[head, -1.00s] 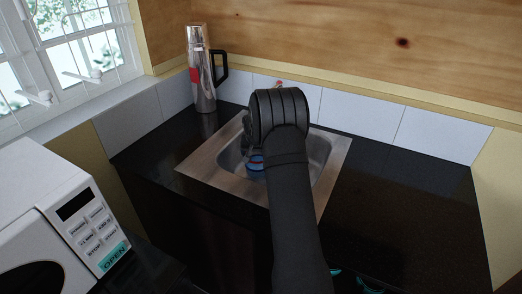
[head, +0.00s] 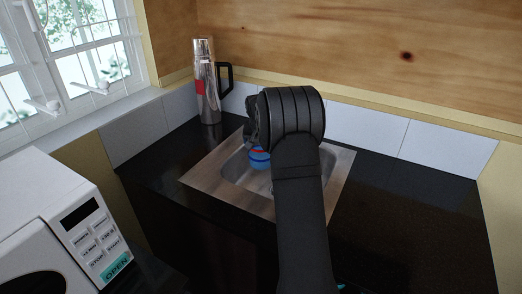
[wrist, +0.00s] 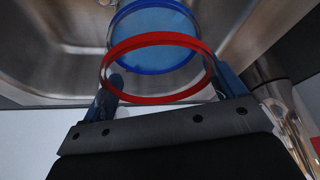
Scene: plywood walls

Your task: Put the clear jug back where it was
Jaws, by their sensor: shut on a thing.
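The clear jug shows in the wrist view as a red ring (wrist: 150,41) with a blue round part beyond it; its clear wall is hard to make out. My gripper (wrist: 168,82) is shut on the jug, with one dark finger on each side of the red ring. In the head view, a small blue and red part of the jug (head: 260,159) shows over the sink, below my gripper (head: 254,128). My wrist hides the rest. I cannot tell whether the jug touches the sink.
The metal sink (head: 225,184) is set in a black counter. A steel flask (head: 207,85) with a black handle stands at the back left corner; it also shows in the wrist view (wrist: 282,112). A white microwave (head: 55,215) is at front left. The right counter (head: 400,195) is clear.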

